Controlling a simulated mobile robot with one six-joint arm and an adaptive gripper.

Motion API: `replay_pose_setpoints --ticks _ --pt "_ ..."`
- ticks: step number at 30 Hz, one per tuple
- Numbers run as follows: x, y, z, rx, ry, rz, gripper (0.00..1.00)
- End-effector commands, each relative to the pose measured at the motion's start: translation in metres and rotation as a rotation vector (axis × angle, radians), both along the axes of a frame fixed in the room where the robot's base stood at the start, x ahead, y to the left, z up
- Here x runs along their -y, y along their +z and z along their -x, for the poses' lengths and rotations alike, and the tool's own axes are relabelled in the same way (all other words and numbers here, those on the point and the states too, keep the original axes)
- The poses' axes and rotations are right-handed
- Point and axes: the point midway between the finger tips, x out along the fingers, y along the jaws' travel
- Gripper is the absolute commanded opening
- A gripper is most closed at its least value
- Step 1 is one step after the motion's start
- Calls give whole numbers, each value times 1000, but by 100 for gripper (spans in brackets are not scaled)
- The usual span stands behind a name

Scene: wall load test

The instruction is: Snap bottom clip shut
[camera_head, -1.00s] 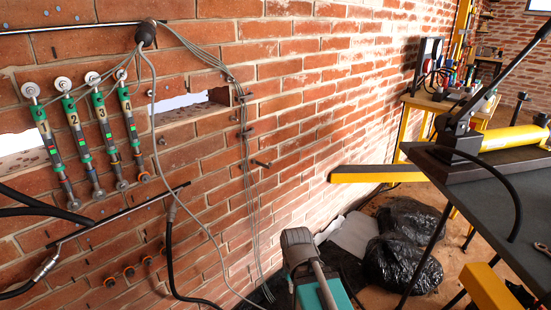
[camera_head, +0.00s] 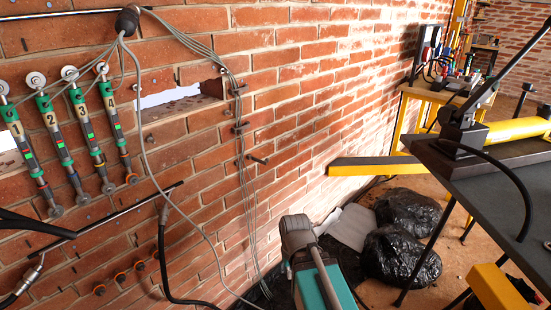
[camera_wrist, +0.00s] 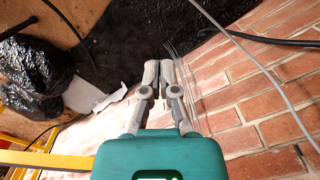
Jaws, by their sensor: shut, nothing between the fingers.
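Small dark clips sit along a grey cable bundle (camera_head: 245,190) that hangs down the brick wall. The lowest clip (camera_head: 257,160) sticks out to the right beside the bundle and looks open, though it is small. Two more clips, a middle one (camera_head: 240,127) and a higher one (camera_head: 237,91), sit above it. My gripper (camera_wrist: 160,70) has its grey fingers together, empty, in the wrist view, over dark sheeting beside the wall. In the head view my teal and grey arm end is low in the middle, below and right of the lowest clip. No clip can be made out in the wrist view.
Numbered sensors (camera_head: 83,125) hang on the wall at left. A loose grey cable (camera_head: 150,170) and a black hose (camera_head: 162,250) hang left of the bundle. Black bags (camera_head: 400,250) lie right of my arm. A dark table (camera_head: 490,200) with a pump stands at right.

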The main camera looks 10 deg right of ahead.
Motion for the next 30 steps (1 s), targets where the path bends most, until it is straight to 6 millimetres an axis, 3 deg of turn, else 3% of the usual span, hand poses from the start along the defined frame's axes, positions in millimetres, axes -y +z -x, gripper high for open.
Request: replay_pose_setpoints --ticks 8,14,23,30 --pt "-3 12 -37 -20 -29 -153 0" --pt "-5 36 -87 -38 -71 -386 0" --pt "16 97 -173 -20 -112 -798 0" --pt "61 161 -238 38 -117 -1121 0"
